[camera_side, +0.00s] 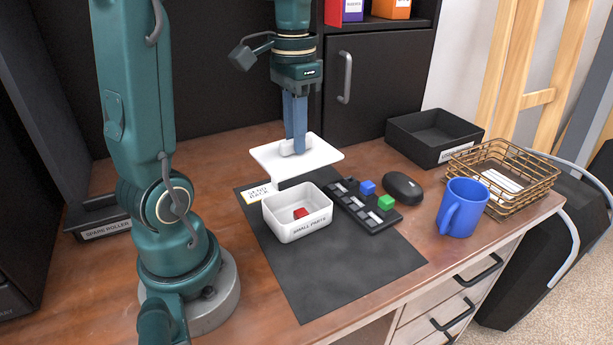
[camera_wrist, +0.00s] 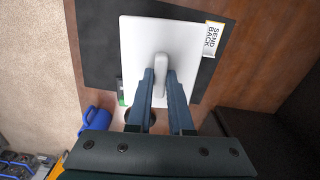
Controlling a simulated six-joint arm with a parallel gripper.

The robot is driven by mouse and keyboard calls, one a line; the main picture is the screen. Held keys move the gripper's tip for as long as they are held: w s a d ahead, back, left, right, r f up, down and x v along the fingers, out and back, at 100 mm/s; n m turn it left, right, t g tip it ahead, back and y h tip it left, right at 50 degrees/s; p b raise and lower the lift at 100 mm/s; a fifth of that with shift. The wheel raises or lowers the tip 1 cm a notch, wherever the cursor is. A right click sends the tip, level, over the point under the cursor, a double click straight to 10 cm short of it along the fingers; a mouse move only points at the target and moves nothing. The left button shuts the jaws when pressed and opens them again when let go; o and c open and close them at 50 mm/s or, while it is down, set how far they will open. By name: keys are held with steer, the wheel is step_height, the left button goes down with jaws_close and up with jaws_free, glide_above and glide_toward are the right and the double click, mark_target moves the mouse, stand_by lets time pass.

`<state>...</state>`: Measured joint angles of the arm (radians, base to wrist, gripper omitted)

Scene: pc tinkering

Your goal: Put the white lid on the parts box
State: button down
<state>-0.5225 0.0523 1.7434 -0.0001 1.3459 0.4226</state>
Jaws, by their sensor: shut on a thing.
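The white lid (camera_side: 318,158) is a flat plate with a raised handle. My gripper (camera_side: 294,146) is shut on that handle and holds the lid level, apart from the box. In the side view the lid appears behind and above the white parts box (camera_side: 285,230). The box is open, labelled "SMALL PARTS", with a red piece (camera_side: 301,213) inside. In the wrist view my gripper (camera_wrist: 161,75) grips the handle, and the lid (camera_wrist: 140,50) fills the middle. The box is hidden there.
The box stands on a dark mat (camera_side: 345,275) beside a "SEND BACK" card (camera_side: 258,192). Right of it are a black tray (camera_side: 385,222) with blue and green blocks, a black mouse (camera_side: 402,187), a blue mug (camera_side: 463,208), a wire basket (camera_side: 533,190) and a black bin (camera_side: 425,148).

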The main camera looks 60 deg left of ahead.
steer(key=shift+f, duration=3.9)
steer(key=shift+f, duration=1.1)
steer(key=c, duration=1.1)
jaws_free()
steer(key=shift+c, duration=0.2)
steer(key=shift+o, duration=0.3)
steer(key=o, duration=0.5)
steer(key=shift+r, duration=0.1)
steer(key=shift+r, duration=3.95)
